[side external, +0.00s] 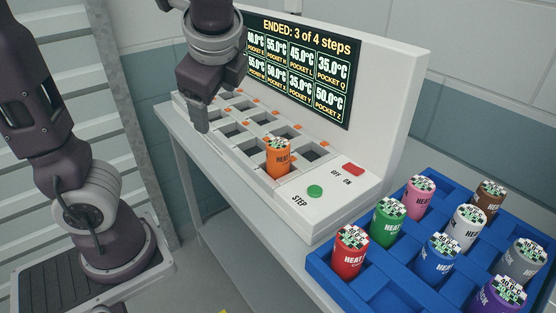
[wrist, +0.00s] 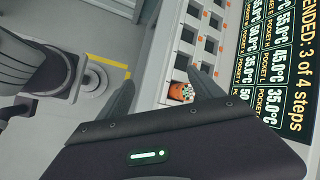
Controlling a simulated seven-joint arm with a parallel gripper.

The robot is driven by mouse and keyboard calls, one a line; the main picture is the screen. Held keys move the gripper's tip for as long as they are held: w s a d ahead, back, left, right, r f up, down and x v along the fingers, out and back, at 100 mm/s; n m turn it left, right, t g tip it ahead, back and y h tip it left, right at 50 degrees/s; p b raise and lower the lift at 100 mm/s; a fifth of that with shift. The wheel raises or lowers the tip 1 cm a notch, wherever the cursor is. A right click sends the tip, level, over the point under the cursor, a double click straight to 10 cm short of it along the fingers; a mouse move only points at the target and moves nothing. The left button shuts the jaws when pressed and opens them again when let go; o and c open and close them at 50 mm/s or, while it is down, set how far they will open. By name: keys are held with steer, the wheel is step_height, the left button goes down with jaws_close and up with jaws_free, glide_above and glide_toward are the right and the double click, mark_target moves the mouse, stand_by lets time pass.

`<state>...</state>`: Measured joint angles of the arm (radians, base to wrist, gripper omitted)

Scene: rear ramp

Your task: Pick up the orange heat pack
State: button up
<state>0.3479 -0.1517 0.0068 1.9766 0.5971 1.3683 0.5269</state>
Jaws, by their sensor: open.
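The orange heat pack (side external: 278,160) stands upright in a front pocket of the white heating unit (side external: 325,205), at the end nearest the STEP button. Its top is a black-and-white checked cap. In the wrist view the orange heat pack (wrist: 181,92) shows beyond my gripper, between the fingers but closer to the right one. My gripper (side external: 203,118) hangs over the far-left part of the pocket grid, apart from the pack. In the wrist view my gripper (wrist: 160,85) has its two fingers spread with nothing held between them.
A blue crate (side external: 325,278) at the lower right holds several heat packs, including a red (side external: 350,253) and a green one (side external: 388,222). A display (side external: 300,65) rises behind the pockets. A green STEP button (side external: 315,191) and red switch (side external: 353,169) sit beside them. The other visible pockets look empty.

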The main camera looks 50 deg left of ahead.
mark_target(281, 160)
steer(key=w+d+m+t+y, duration=0.2)
steer(key=w+m+y, duration=0.1)
steer(key=w+m, duration=0.35)
steer(key=w+d+m+t+y, duration=0.1)
steer(key=w+d+m+y, duration=0.3)
steer(key=w, duration=0.3)
steer(key=shift+m, duration=0.25)
steer(key=f, duration=0.6)
steer(key=a+f, duration=0.1)
steer(key=f, duration=0.4)
steer(key=a+f, duration=0.1)
steer(key=f, duration=0.5)
steer(key=shift+s+f, duration=0.25)
steer(key=shift+f, duration=0.05)
steer(key=x, duration=0.7)
steer(key=shift+s, duration=0.3)
jaws_close()
